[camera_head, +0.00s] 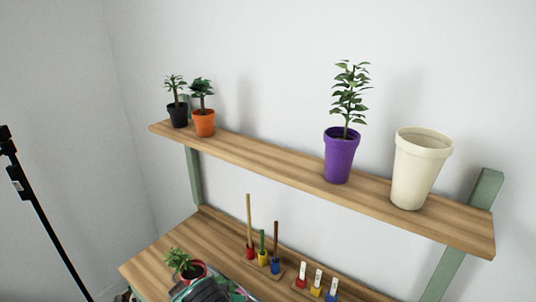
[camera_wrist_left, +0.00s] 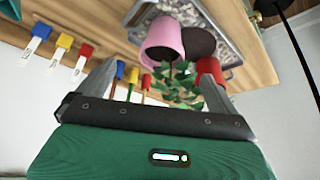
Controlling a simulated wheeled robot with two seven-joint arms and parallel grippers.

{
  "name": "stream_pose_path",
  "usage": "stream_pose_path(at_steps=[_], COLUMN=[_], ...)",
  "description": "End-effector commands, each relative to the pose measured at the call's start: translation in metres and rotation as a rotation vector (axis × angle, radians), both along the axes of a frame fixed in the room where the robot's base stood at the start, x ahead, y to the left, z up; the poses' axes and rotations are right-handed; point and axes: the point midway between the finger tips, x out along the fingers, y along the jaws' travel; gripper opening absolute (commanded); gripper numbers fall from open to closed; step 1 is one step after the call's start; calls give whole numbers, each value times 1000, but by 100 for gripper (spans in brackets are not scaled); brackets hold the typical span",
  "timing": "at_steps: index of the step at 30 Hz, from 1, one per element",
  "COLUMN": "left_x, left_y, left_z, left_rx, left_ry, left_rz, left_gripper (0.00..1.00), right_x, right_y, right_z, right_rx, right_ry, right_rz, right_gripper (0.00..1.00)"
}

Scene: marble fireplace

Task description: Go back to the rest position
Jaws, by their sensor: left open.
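My left gripper (camera_wrist_left: 158,78) shows in the left wrist view with its two grey fingers spread wide apart. Nothing is held between them; the leaves and sticks seen between the fingers appear to be beyond them. In the head view, a dark rounded part of what looks like my left arm (camera_head: 206,291) shows at the bottom edge, just in front of the small red pot with a plant (camera_head: 190,270). The fingers cannot be made out there. My right gripper is in neither view.
An upper shelf (camera_head: 270,165) holds a black pot (camera_head: 177,115), an orange pot (camera_head: 204,123), a purple pot (camera_head: 341,155) and a cream pot (camera_head: 418,170). Coloured sticks and labels stand on the lower wooden top (camera_head: 200,240). A pink pot (camera_wrist_left: 163,40) and grey tray (camera_wrist_left: 228,40) show in the wrist view.

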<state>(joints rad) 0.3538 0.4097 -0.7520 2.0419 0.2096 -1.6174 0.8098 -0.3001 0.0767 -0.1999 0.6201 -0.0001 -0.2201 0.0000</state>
Motion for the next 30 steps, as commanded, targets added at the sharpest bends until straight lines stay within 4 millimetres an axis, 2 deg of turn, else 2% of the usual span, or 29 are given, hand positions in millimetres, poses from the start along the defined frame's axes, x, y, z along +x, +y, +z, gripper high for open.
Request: stream_pose_path(at_steps=[6,13,20,30], left_x=[-44,-87,-133,-202], left_y=[-2,11,35,83], left_z=[-14,-25,-35,-44], left_rx=[-42,-59,-51,14], left_ry=[36,62,90,147], left_rz=[-61,-100,-118,-121], left_gripper=[97,97,97,97], right_x=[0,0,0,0], right_y=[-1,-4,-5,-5], right_z=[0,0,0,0], right_rx=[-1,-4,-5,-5], right_ry=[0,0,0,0], right_rz=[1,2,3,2], right_gripper=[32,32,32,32])
